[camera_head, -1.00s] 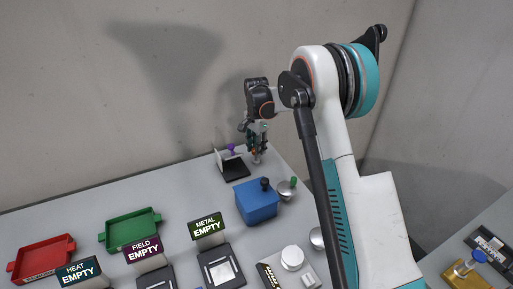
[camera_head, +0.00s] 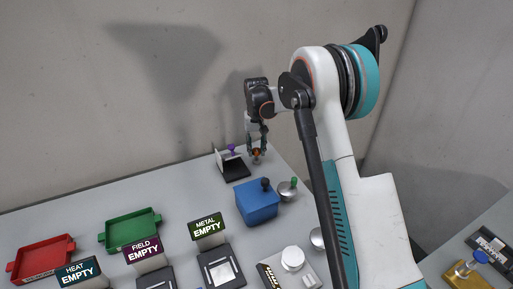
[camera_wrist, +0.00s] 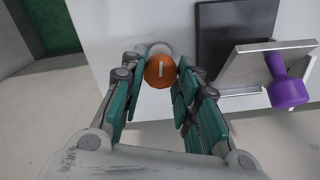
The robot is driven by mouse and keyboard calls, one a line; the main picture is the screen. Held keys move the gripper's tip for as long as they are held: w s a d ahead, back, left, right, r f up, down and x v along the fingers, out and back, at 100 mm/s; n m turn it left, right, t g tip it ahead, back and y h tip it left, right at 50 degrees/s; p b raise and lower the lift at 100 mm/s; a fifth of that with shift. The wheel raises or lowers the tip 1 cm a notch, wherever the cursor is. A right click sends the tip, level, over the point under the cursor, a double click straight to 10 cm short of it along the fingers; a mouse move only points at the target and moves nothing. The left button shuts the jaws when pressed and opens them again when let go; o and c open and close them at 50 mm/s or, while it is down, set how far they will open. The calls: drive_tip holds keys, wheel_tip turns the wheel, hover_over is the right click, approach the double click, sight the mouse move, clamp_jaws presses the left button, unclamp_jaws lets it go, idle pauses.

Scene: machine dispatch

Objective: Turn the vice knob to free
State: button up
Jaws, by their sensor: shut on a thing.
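My gripper is shut on this orange knob, with one green-padded finger on each side. In the head view, my gripper (camera_head: 256,151) reaches down to the orange knob (camera_head: 256,153) near the table's back right corner. The knob's underside is hidden.
Close by stands a dark plate (camera_wrist: 232,45) with a pale bracket (camera_wrist: 262,66) and a purple knob (camera_wrist: 288,92). A blue box (camera_head: 257,203) with a dark knob stands nearer. Green (camera_head: 130,230) and red (camera_head: 40,259) trays lie left.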

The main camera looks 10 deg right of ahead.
sight(256, 149)
drive_tip(key=n, duration=0.5)
drive_tip(key=shift+n, duration=0.3)
drive_tip(key=n, duration=0.4)
drive_tip(key=shift+a, duration=0.1)
drive_tip(key=n, duration=0.5)
drive_tip(key=shift+n, duration=0.4)
drive_tip(key=n, duration=0.4)
drive_tip(key=shift+s, duration=0.1)
drive_tip(key=shift+n, duration=0.3)
drive_tip(key=o, duration=1.1)
drive_tip(key=shift+r, duration=0.1)
wheel_tip(256, 149, up, 12)
drive_tip(key=shift+f, duration=0.1)
